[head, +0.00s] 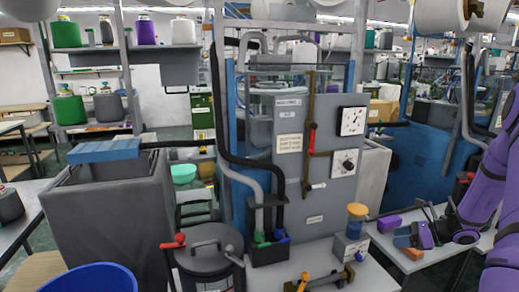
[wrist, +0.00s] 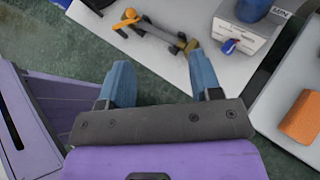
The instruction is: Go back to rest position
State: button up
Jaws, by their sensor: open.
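My gripper (head: 413,236) shows at the right of the head view, at the end of my purple arm, over the right-hand white table. In the wrist view my gripper (wrist: 162,85) has its two blue fingers spread well apart, with nothing between them. Beyond the fingertips in that view lie floor and the edge of a white table (wrist: 175,70). The fingers appear to touch nothing.
An orange block (head: 411,253) lies close to my gripper, with a purple block (head: 389,224) nearby. A device with an orange-topped jar (head: 356,222) stands on the table left of it. A brass valve piece (wrist: 155,30) lies on the white table. A grey panel with gauges (head: 318,150) stands behind.

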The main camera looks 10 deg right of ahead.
jog(key=s+a+r+n+g+h, duration=0.25)
jog(key=a+r+n, duration=0.45)
jog(key=a+r, duration=0.4)
jog(key=s+a+r+n+g+h, duration=0.15)
jog(key=a+r+n+g, duration=0.25)
jog(key=a+r+n, duration=0.65)
jog(key=s+a+r+n+t+h, duration=0.2)
jog(key=s+a+r+n, duration=0.2)
jog(key=s+r, duration=0.3)
jog(key=s+a+r+n+t+h, duration=0.1)
jog(key=s+a+r+n+h, duration=0.2)
jog(key=s, duration=1)
jog(key=shift+a+r+n+t, duration=0.35)
jog(key=shift+a+r+n, duration=0.3)
jog(key=shift+r+n, duration=1.35)
jog(key=shift+s+r+m, duration=0.1)
jog(key=shift+r+m, duration=0.15)
